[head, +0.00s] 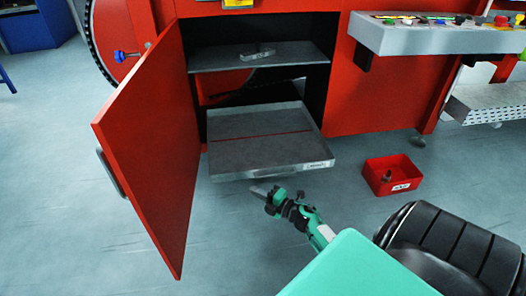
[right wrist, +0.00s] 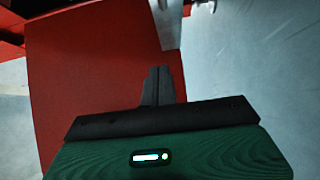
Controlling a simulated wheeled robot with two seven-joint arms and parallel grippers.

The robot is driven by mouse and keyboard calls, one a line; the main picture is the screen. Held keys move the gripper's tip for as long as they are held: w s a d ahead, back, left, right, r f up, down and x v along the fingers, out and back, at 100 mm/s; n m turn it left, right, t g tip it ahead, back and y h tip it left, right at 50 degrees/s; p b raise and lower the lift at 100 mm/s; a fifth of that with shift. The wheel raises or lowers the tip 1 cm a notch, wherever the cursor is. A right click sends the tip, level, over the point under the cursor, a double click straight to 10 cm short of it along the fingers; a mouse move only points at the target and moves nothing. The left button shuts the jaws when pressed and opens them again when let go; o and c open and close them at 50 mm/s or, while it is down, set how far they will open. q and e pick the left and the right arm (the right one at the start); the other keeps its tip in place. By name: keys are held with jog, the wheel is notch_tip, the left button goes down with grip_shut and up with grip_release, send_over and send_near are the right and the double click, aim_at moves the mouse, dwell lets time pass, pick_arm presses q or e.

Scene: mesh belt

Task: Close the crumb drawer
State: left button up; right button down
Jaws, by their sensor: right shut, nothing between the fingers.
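The crumb drawer (head: 262,140) is a flat grey tray pulled out of the lower part of an open red cabinet. Its front lip (head: 275,172) stands out past the cabinet opening. My right gripper (head: 257,190) is shut and empty, just in front of the drawer's front edge and a little below it in the picture. I cannot tell whether it touches the drawer. In the right wrist view the shut fingers (right wrist: 157,85) point toward a grey metal piece (right wrist: 166,22), probably part of the drawer. My left gripper is not in view.
The red cabinet door (head: 155,150) stands open left of the drawer. A grey shelf (head: 225,60) with a small metal part sits above it. A red bin (head: 390,175) is on the floor to the right. A control panel (head: 440,38) juts out at upper right. The floor before the drawer is clear.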

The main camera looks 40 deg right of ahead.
jog(key=b, duration=0.3)
send_near(235, 173)
jog(key=w+a, duration=0.3)
jog(key=shift+w+d+f+b, duration=0.1)
jog(key=shift+w+d+b, duration=0.55)
jog(key=shift+w, duration=0.4)
jog(key=shift+w+d, duration=0.25)
jog(key=shift+r, duration=0.2)
